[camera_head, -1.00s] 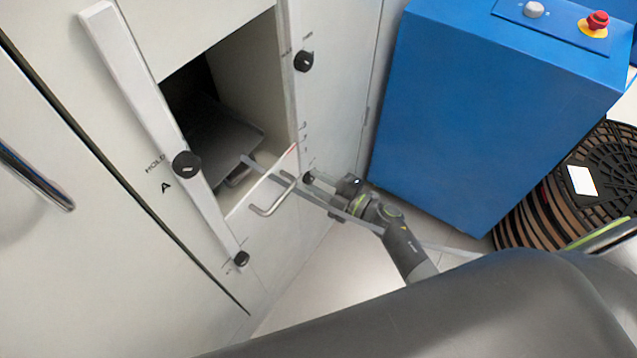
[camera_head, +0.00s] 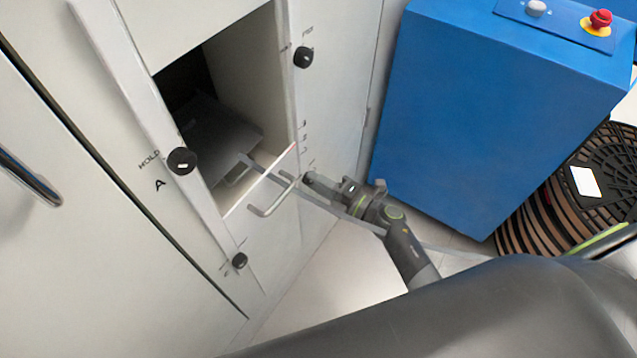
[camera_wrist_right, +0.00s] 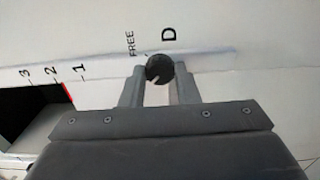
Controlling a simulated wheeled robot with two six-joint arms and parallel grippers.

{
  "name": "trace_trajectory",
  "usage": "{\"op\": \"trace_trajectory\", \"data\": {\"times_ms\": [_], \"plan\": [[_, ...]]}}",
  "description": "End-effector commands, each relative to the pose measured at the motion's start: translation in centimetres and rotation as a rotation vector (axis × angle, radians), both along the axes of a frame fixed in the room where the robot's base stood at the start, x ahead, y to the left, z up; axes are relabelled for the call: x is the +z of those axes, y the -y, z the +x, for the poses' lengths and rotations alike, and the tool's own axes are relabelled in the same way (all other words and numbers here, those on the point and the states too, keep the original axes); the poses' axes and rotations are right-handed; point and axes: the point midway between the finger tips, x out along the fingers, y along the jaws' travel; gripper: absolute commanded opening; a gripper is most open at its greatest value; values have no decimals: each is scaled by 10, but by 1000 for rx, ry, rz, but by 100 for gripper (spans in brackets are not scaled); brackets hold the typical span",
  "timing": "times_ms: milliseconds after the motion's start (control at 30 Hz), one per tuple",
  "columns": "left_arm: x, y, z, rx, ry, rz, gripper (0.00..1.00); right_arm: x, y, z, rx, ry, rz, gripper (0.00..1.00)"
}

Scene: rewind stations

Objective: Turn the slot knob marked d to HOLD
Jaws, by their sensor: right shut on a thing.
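The dark round slot knob marked D (camera_wrist_right: 158,66) sits on a pale panel in the right wrist view. The letter D is printed beside it and the word FREE near its edge. A small light notch shows on the knob's lower part; which mark it points to I cannot tell. My right gripper (camera_wrist_right: 160,78) has its two fingers on either side of the knob and is shut on it. The HOLD mark for D does not show. My left gripper is not in view.
The cabinet has an open slot with a grey tray (camera_head: 215,135) and a handle (camera_head: 272,198). Other knobs are the one marked A (camera_head: 182,161), an upper right one (camera_head: 303,57) and a lower one (camera_head: 240,261). A blue box (camera_head: 490,110) stands close to my right arm.

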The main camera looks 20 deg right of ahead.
Motion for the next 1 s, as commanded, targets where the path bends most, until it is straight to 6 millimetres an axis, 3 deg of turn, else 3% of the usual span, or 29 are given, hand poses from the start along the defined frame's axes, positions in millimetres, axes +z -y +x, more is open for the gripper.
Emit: {"op": "trace_trajectory", "data": {"times_ms": [333, 367, 500, 1000], "plan": [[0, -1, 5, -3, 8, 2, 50, -2, 0, -1, 0, -1, -6, 6], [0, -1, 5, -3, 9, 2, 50, -2, 0, -1, 0, -1, -6, 31], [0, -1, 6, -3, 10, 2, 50, -1, 0, -1, 0, 0, -5, 49], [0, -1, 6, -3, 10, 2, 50, -1, 3, -3, 0, 0, -4, 50]]}}
